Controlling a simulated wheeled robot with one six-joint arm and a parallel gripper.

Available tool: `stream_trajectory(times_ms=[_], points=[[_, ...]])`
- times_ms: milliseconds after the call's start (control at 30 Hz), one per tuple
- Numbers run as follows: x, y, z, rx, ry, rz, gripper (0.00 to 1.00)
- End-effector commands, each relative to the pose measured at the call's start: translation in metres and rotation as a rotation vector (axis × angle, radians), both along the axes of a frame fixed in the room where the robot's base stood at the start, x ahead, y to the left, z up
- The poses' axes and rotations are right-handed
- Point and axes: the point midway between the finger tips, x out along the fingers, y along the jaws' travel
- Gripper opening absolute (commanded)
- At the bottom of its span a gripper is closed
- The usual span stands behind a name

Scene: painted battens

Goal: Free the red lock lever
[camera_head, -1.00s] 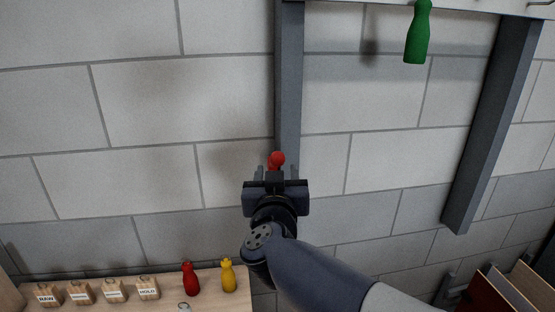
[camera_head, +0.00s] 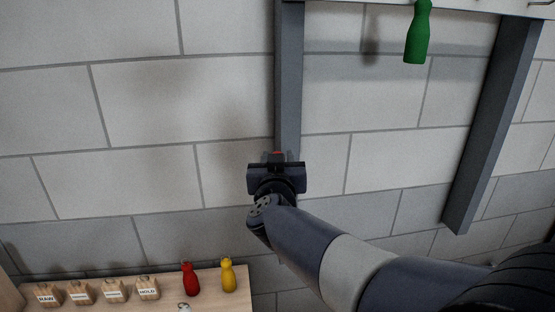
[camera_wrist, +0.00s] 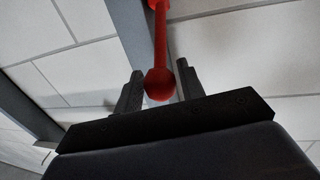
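The red lock lever (camera_wrist: 160,45) shows in the wrist view as a red rod with a rounded knob at its lower end. The knob lies between the two dark fingers of my gripper (camera_wrist: 160,68), with a narrow gap seeming to show on each side. The fingers stand apart, so my gripper looks open around the knob. The rest of the lever is hidden behind my gripper there.
A grey post (camera_head: 289,80) runs up the block wall behind my gripper. A second grey post (camera_head: 490,130) stands at the right. A green bottle-shaped piece (camera_head: 418,35) hangs at upper right. A wooden shelf (camera_head: 215,303) holds tagged blocks, a red piece (camera_head: 190,279) and a yellow piece (camera_head: 228,275).

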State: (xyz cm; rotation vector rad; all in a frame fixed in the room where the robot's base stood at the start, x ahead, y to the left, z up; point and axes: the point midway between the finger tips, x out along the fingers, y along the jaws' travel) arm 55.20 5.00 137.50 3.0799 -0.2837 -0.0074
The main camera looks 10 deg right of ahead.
Motion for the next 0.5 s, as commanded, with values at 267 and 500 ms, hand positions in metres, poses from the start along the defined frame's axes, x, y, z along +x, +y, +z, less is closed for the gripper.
stream_trajectory(times_ms=[267,500], points=[[-0.0002,0.0001,0.0000,0.000,0.000,0.000,0.14],[-0.0002,0.0001,0.0000,0.000,0.000,0.000,0.00]])
